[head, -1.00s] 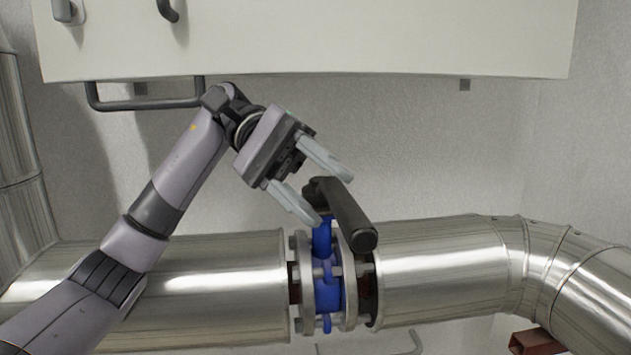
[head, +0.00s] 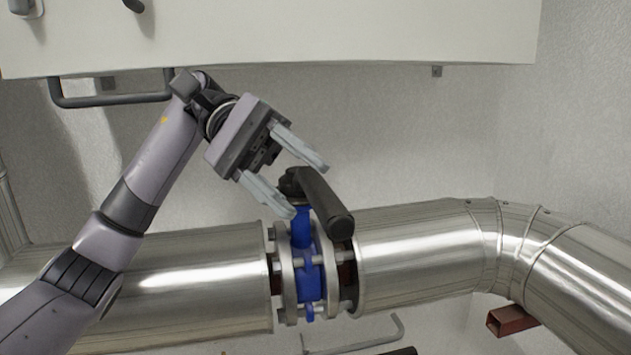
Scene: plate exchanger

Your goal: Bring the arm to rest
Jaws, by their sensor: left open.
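My left gripper (head: 308,188) is open and empty. It hangs above the pipe, just up and left of the black valve handle (head: 324,203), with one fingertip close to the valve's top in the picture. I cannot tell whether that fingertip touches it. The handle sits on a blue valve (head: 306,268) clamped between metal flanges. My left arm comes in from the lower left and crosses in front of the pipe. My right gripper is not in view.
A shiny metal pipe (head: 420,250) runs across and bends down at the right. A white cabinet (head: 300,30) with a grey bar handle (head: 110,100) spans the top. A red-brown square beam (head: 512,320) shows at the lower right. The wall area right of the gripper is clear.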

